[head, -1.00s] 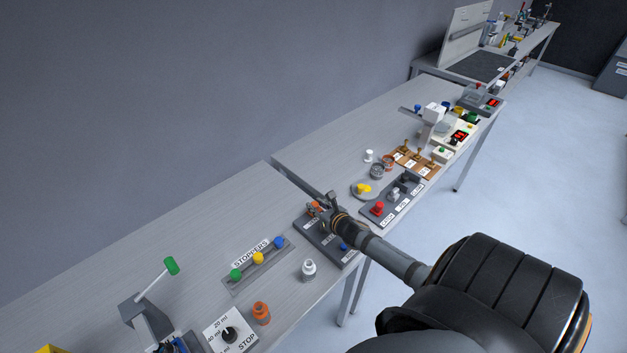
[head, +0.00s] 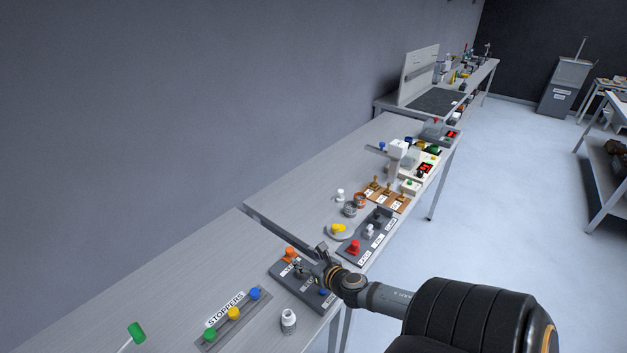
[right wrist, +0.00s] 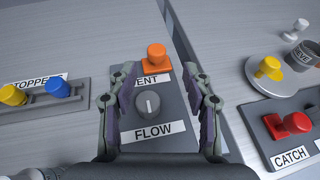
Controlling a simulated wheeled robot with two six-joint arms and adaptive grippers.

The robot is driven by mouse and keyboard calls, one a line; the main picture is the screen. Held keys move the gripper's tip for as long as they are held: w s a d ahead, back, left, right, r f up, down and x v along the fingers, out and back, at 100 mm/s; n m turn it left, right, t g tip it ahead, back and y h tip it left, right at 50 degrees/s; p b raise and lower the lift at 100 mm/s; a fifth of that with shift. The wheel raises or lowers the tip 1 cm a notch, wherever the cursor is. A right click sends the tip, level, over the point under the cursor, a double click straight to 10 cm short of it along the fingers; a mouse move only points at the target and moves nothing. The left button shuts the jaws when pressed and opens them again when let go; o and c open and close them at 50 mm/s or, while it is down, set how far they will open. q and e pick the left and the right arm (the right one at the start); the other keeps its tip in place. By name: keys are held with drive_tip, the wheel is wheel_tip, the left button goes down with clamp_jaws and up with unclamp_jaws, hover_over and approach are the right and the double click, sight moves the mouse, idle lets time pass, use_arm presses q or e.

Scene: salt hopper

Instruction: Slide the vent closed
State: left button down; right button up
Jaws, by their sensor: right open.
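The vent is an orange knob (head: 290,254) on a dark grey panel (head: 283,271) at the near table's right end. In the right wrist view the orange vent knob (right wrist: 156,57) stands at the panel's far end, behind a partly hidden VENT label (right wrist: 152,80). My right gripper (head: 311,261) is over the panel, open and empty. In the right wrist view its fingers (right wrist: 161,82) stand apart, with the round FLOW dial (right wrist: 148,106) showing between them. The orange knob lies just beyond the fingertips. My left gripper is not in view.
A stopper rack (head: 233,318) with coloured stoppers and a white bottle (head: 288,321) stand near the panel. Beyond the table gap is a panel with a red CATCH knob (head: 353,247) and a dish with a yellow piece (head: 338,229). Bare tabletop lies behind.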

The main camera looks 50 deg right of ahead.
drive_tip(key=shift+v, duration=2.35)
